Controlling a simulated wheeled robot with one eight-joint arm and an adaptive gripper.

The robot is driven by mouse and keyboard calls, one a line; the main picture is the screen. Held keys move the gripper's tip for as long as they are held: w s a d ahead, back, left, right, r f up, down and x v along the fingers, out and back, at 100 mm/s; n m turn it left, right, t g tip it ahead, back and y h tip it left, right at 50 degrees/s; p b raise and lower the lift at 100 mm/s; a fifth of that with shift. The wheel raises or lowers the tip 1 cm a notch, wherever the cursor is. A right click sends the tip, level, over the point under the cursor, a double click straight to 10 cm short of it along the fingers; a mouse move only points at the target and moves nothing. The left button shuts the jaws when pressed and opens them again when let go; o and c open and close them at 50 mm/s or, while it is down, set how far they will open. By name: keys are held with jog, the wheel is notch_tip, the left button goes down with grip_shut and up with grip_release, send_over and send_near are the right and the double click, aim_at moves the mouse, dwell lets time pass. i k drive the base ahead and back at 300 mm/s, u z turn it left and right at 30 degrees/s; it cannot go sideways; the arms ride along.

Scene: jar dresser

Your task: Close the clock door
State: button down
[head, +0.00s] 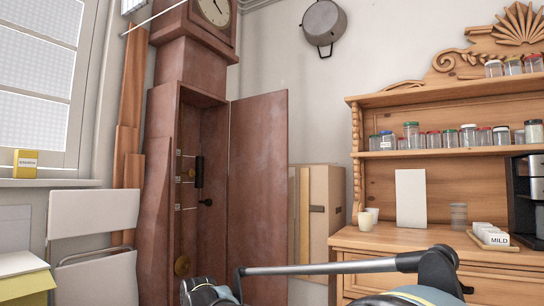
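A tall reddish-brown longcase clock (165,175) stands against the wall, left of the middle. Its door (258,190) is hinged on the right side of the case and stands wide open, swung out to the right. The clock face (214,10) is cut off by the top edge. My arm crosses the bottom of the view, in front of the lower part of the clock and door. My gripper itself does not show; the lower ends of the clock and door are also hidden or cut off.
A folding chair (92,215) stands left of the clock, near a yellow box (24,285). Cardboard boxes (322,205) lean behind the door on the right. A wooden dresser (450,105) with jars fills the right side. A pan (324,23) hangs on the wall.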

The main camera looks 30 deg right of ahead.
aim_at(258, 197)
jog(key=k, duration=1.35)
jog(key=z, duration=0.8)
jog(key=i, duration=1)
